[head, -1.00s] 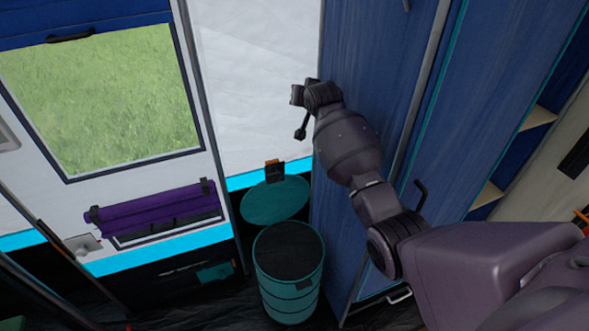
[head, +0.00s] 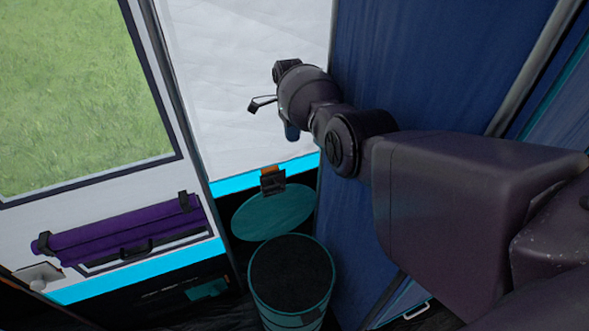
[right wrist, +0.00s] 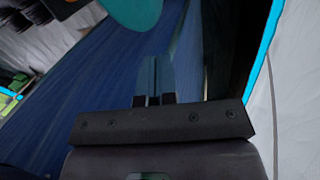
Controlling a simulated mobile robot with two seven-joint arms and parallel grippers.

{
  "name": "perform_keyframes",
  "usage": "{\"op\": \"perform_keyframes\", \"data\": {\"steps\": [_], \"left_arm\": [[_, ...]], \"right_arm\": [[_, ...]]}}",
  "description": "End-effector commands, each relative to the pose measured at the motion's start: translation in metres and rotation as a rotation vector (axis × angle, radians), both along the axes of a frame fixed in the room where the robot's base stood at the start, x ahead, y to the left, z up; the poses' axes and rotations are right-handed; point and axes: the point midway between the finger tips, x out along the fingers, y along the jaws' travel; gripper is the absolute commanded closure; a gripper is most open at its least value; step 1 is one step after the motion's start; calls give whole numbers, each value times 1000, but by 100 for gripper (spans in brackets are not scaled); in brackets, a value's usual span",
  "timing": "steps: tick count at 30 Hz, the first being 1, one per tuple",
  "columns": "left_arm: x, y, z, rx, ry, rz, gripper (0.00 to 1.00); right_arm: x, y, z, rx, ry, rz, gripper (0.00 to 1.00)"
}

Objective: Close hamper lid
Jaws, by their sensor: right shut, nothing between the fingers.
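The teal round hamper (head: 258,306) stands on the floor at the lower middle of the head view, its dark inside showing from above. Its round teal lid (head: 272,212) is open, raised behind the rim on the wall side. My right gripper (head: 292,132) is above and behind the lid, pointing down, apart from it. Its fingers show pressed together and empty in the right wrist view (right wrist: 154,80). A teal rounded surface, seemingly the lid (right wrist: 132,8), shows at the top of that view. My left gripper is out of view.
The white tent wall (head: 245,60) is behind the lid. A purple roll (head: 120,230) hangs on the wall at left, below a window (head: 75,90).

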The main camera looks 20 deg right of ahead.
Motion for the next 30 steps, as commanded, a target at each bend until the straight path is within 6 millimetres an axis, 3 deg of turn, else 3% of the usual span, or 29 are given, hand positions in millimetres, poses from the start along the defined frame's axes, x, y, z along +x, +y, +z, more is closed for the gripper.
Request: {"op": "perform_keyframes", "data": {"steps": [8,22,30], "left_arm": [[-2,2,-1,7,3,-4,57],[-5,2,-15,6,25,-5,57],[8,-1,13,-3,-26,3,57]], "right_arm": [[-8,3,-19,-2,25,-18,100],[-32,7,-100,-2,27,-16,100],[-55,10,-97,-2,15,-16,100]]}}
